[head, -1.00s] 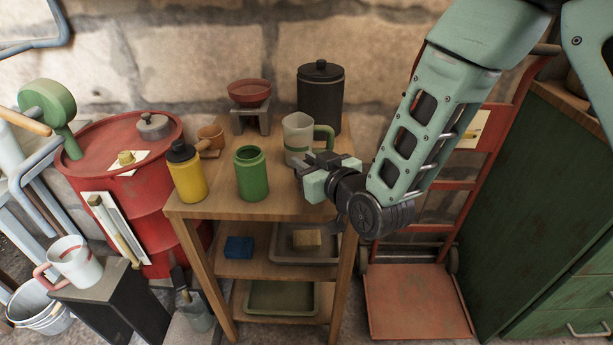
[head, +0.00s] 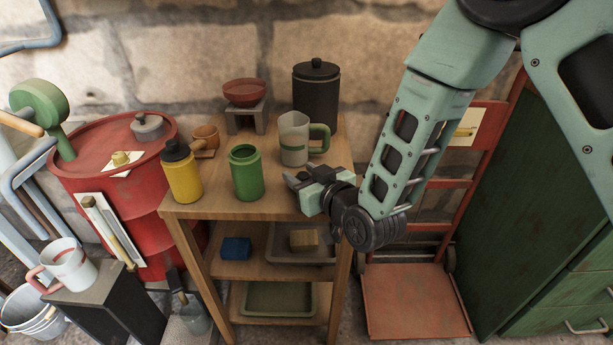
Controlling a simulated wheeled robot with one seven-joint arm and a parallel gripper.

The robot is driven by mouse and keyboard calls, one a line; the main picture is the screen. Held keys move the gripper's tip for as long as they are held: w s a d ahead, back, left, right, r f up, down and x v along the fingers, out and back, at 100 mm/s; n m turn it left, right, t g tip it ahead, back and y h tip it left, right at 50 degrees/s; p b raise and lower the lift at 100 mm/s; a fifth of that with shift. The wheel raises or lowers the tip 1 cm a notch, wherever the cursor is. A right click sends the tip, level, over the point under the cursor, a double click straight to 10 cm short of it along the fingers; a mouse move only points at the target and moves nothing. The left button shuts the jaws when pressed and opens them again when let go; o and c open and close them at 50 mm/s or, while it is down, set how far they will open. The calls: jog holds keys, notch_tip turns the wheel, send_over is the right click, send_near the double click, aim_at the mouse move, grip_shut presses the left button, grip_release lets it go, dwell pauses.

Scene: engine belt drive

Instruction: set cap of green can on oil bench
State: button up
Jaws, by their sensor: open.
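The green can (head: 247,176) stands upright on the wooden bench top (head: 214,203), its round mouth open with no cap on it. I see no separate green cap on the bench. My gripper (head: 294,187) is low at the right front of the bench top, right of the green can and apart from it. Its jaws point left and look empty. The arm hides the right front corner of the bench.
A yellow bottle with a dark cap (head: 182,176) stands left of the can. A grey mug (head: 294,140) with a green handle, a black canister (head: 316,98) and a red bowl on a stand (head: 245,93) stand behind. A red drum (head: 130,205) is at left.

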jog(key=shift+r, duration=0.25)
jog(key=p+v, duration=0.1)
jog(key=v, duration=0.5)
jog(key=p+v, duration=0.1)
jog(key=v, duration=0.2)
jog(key=shift+s+d+r+p, duration=0.1)
jog(key=shift+r+p, duration=0.2)
jog(key=shift+p, duration=0.05)
jog(key=p+v, duration=0.1)
jog(key=p, duration=0.2)
jog(key=p+v, duration=0.1)
jog(key=p, duration=0.3)
jog(key=shift+s+d+f+p, duration=0.15)
jog(key=shift+s+f+p, duration=0.05)
jog(key=shift+s+p, duration=0.1)
